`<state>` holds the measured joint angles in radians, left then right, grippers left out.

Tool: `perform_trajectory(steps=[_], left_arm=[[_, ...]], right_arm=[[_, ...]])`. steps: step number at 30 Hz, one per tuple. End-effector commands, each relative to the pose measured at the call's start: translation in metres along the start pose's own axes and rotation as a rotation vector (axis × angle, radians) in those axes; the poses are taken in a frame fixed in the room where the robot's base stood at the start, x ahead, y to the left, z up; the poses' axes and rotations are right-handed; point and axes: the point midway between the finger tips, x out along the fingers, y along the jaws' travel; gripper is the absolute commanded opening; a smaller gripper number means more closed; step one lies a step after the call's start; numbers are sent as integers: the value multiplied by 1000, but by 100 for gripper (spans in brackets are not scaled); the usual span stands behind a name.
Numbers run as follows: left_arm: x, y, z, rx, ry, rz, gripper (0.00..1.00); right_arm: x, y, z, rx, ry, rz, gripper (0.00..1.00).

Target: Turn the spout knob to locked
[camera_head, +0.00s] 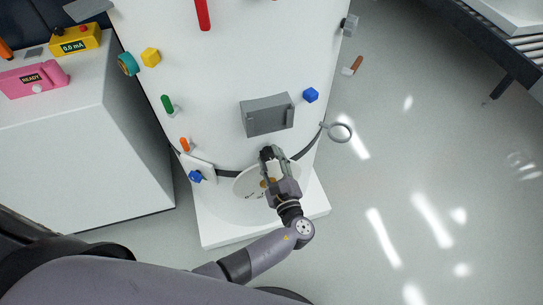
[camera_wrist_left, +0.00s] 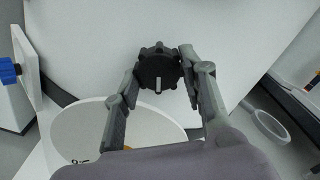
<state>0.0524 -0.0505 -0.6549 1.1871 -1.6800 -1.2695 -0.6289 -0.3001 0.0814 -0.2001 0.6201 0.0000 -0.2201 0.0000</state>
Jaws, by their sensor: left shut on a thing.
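The spout knob (camera_wrist_left: 158,68) is a black, lobed knob on the front of the white tank (camera_head: 215,60). A pale mark on it points down in the left wrist view. My left gripper (camera_head: 271,155) is shut on the knob, with one finger on each side of it in the left wrist view (camera_wrist_left: 158,75). A white round plate (camera_head: 247,187) with dark lettering and an orange mark lies below the knob, partly hidden by my gripper. My right gripper does not show.
A grey box (camera_head: 267,115) juts from the tank above the knob. A grey ring (camera_head: 339,132) sticks out at right. A blue knob (camera_head: 196,176) is at lower left. A white cabinet (camera_head: 90,150) with pink and yellow devices stands at left. The floor at right is clear.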

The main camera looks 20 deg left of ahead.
Motion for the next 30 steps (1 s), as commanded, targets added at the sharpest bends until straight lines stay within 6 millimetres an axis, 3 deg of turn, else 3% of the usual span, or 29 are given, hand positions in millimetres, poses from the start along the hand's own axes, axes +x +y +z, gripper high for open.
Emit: perform_trajectory(steps=[12,30], left_arm=[[-1,1,0,235,3,0,11],[-1,3,-2,286,4,0,11]], right_arm=[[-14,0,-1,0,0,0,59],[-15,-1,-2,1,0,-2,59]])
